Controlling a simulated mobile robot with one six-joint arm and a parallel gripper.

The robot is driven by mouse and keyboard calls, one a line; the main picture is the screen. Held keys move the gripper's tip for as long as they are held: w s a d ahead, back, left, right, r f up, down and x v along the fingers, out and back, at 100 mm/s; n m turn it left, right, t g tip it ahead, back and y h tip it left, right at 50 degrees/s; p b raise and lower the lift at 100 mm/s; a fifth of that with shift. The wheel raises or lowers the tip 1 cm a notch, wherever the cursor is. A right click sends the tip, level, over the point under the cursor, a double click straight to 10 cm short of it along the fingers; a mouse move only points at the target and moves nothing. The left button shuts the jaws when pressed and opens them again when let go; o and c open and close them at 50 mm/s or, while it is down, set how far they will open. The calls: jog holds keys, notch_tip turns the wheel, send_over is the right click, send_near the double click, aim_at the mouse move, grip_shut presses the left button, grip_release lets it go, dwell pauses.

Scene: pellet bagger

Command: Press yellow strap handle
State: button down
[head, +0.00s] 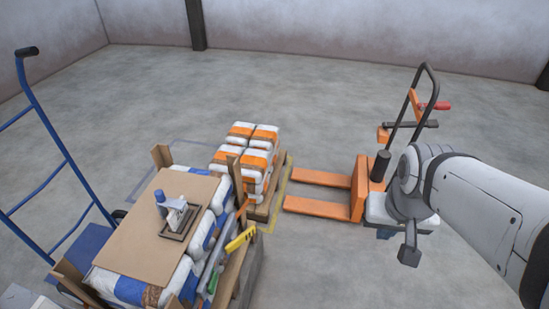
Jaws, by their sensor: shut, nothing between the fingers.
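The yellow strap handle (240,241) shows at the right side of the strapped bag stack in the lower left.
A cardboard sheet (150,240) with a small tool on it tops the bag stack. Behind it stands a pallet of white-and-orange bags (243,150). An orange pallet jack (325,205) stands near my arm. A blue hand truck (60,150) stands left.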

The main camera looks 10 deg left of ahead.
jog(key=w+a+f+m+t+b, duration=0.1)
jog(key=w+a+f+b, duration=0.25)
jog(key=f, duration=0.35)
jog(key=w+a+f+m+t+y+b, duration=0.1)
jog(key=w+a+f+m+t+b, duration=0.1)
jog(key=w+f+b, duration=0.3)
jog(key=w+a+f+m+t+b, duration=0.1)
jog(key=w+a+f+b, duration=0.1)
jog(key=w+f, duration=0.45)
jog(key=s+a+f+m+y+b, duration=0.1)
jog(key=a+f+y+b, duration=0.2)
jog(key=a+f, duration=0.4)
jog(key=s+a+f+m+g+y+b, duration=0.1)
jog(key=s+a+f+y+b, duration=0.1)
jog(key=a+f, duration=0.4)
jog(key=shift+s+a+f+m+y+b, duration=0.35)
jog(key=shift+a+y+b, duration=0.2)
jog(key=shift+a+y, duration=0.3)
jog(key=shift+d+f, duration=0.1)
